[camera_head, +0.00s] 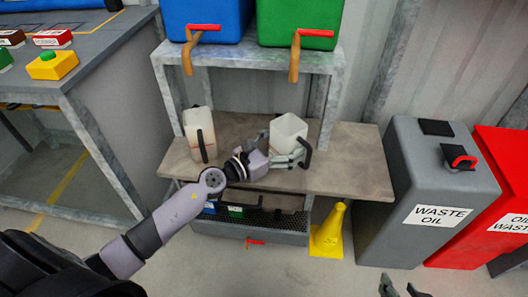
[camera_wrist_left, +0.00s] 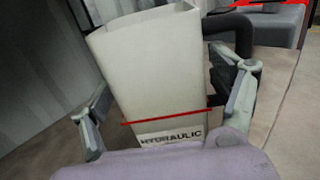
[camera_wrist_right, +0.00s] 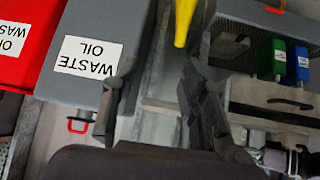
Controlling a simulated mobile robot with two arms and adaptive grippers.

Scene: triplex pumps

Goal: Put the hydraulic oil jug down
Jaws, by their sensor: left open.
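The white hydraulic oil jug (camera_head: 288,132) stands on the wooden lower shelf (camera_head: 345,170), with its black handle on the right. In the left wrist view the jug (camera_wrist_left: 160,65) shows a red line and a "HYDRAULIC" label. My left gripper (camera_head: 285,157) is open, with one finger on each side of the jug. Whether the fingers touch it is hard to tell. The jug's bottom is partly hidden by this gripper. My right gripper (camera_head: 400,287) is open and empty, low in front of the waste oil bin; it also shows in the right wrist view (camera_wrist_right: 155,90).
Another white jug (camera_head: 200,135) stands left on the same shelf. Blue (camera_head: 207,18) and green (camera_head: 300,22) containers with taps sit above. A grey waste oil bin (camera_head: 425,190) stands right.

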